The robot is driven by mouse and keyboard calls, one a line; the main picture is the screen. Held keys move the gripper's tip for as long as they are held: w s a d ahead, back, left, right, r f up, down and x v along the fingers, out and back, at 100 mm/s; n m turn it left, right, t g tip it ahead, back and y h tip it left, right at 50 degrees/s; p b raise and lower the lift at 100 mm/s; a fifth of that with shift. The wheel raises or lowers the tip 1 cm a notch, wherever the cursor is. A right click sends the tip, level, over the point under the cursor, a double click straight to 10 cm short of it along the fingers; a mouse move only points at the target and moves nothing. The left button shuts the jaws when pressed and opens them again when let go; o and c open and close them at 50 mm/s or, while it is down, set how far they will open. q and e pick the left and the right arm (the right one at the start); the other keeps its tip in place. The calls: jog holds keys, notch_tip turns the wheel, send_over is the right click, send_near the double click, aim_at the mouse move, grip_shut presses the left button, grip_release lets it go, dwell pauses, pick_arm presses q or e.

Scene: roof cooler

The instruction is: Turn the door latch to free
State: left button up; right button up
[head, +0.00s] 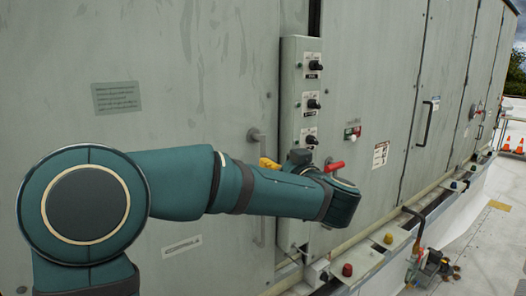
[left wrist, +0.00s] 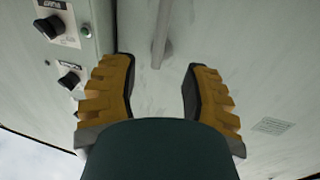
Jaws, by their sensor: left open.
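A grey upright bar handle (head: 258,138) is on the large left door panel, just left of the knob box; its middle is hidden behind my arm. In the left wrist view the grey bar (left wrist: 162,35) comes down from the top edge between my fingertips. My left gripper (left wrist: 158,68) is open, with its two yellow-and-black fingers spread; I cannot tell whether either touches the bar. In the head view only a bit of the yellow gripper (head: 268,163) shows above my forearm. A red lever (head: 333,166) is on the panel right of the box.
The knob box (head: 301,90) with several black knobs stands close beside the handle; its knobs (left wrist: 49,27) also show left of my fingers. A rail with coloured caps (head: 389,238) runs along the base.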

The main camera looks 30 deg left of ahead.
aim_at(264, 153)
pick_arm(q)
jog(key=x, duration=0.9)
jog(key=shift+w+a, duration=0.1)
jog(key=shift+a, duration=0.05)
grip_shut()
